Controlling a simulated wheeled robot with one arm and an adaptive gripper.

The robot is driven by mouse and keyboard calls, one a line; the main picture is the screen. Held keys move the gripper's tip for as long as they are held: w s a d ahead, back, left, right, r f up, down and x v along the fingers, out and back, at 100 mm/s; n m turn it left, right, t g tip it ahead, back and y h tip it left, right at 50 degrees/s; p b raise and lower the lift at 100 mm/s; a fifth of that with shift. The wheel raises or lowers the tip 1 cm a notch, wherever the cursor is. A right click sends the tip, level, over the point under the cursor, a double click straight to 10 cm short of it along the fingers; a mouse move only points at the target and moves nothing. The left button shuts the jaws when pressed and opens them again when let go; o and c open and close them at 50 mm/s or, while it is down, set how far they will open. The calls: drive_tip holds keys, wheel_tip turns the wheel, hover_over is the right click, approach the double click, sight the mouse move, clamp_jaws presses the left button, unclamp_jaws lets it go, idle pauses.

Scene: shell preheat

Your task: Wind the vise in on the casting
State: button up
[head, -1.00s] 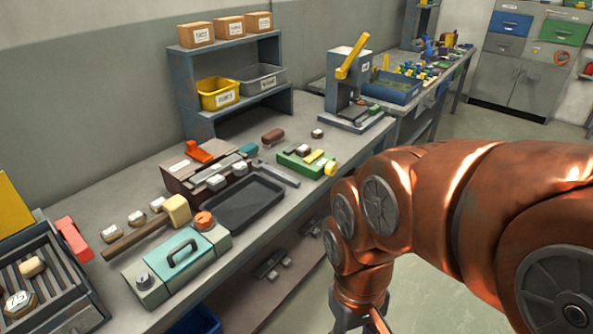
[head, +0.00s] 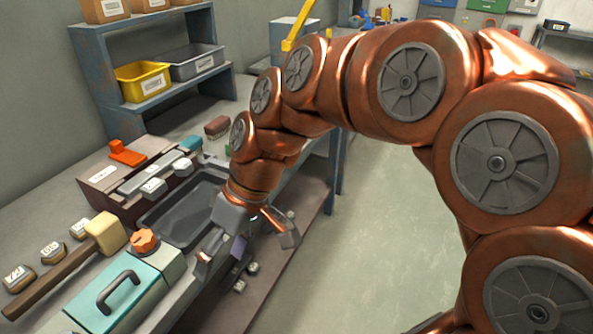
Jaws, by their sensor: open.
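My gripper (head: 246,250) is open with its two fingers spread and pointing down. In the picture it overlaps the front right of the dark tray (head: 160,232) at the bench's front edge; I see nothing between the fingers. Behind the tray is a reddish-brown block with an orange piece on top (head: 127,153) and long grey bars (head: 146,177). This may be the vise, but I cannot tell for sure. Small pale hexagonal pieces (head: 153,188) sit at the bars, possibly castings.
A teal box with a dark handle (head: 150,285), an orange knob (head: 145,242) and a wooden mallet (head: 103,233) lie at front left. A blue-grey shelf (head: 88,70) holds a yellow bin (head: 142,82) and a grey bin (head: 195,62). The floor (head: 355,260) is clear at right.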

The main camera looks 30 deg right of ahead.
drive_tip(key=w+d+f+n+t+y+b, duration=0.1)
drive_tip(key=w+d+t+y+b, duration=0.15)
drive_tip(key=w+b, duration=0.35)
drive_tip(key=w+d+f+n+t+y+b, duration=0.15)
drive_tip(key=w+d+b, duration=0.25)
drive_tip(key=w, duration=0.4)
drive_tip(key=w+d+f+n+t+y+b, duration=0.1)
drive_tip(key=w+d+t+y+b, duration=0.2)
drive_tip(key=w, duration=0.4)
drive_tip(key=w+d+f+t+h+b, duration=0.1)
drive_tip(key=w+d+f+t+b, duration=0.3)
drive_tip(key=d, duration=0.6)
drive_tip(key=d+f+t+h+b, duration=0.15)
drive_tip(key=d+b, duration=0.35)
drive_tip(key=d, duration=0.6)
drive_tip(key=w+d+f+t+h+b, duration=0.1)
drive_tip(key=w+d+f+t+b, duration=0.3)
drive_tip(key=d, duration=0.6)
drive_tip(key=shift+n+g, duration=0.35)
drive_tip(key=shift+g, duration=0.1)
drive_tip(key=shift+s+a+r+b+x, duration=0.1)
drive_tip(key=shift+a+r+b+x, duration=0.2)
drive_tip(key=shift+x, duration=0.7)
drive_tip(key=shift+s+a+f+b+x, duration=0.1)
drive_tip(key=shift+b+x, duration=0.25)
drive_tip(key=shift+x, duration=0.65)
drive_tip(key=shift+s+a+r+b+x, duration=0.1)
drive_tip(key=shift+a+r+b+x, duration=0.2)
drive_tip(key=shift+x, duration=0.7)
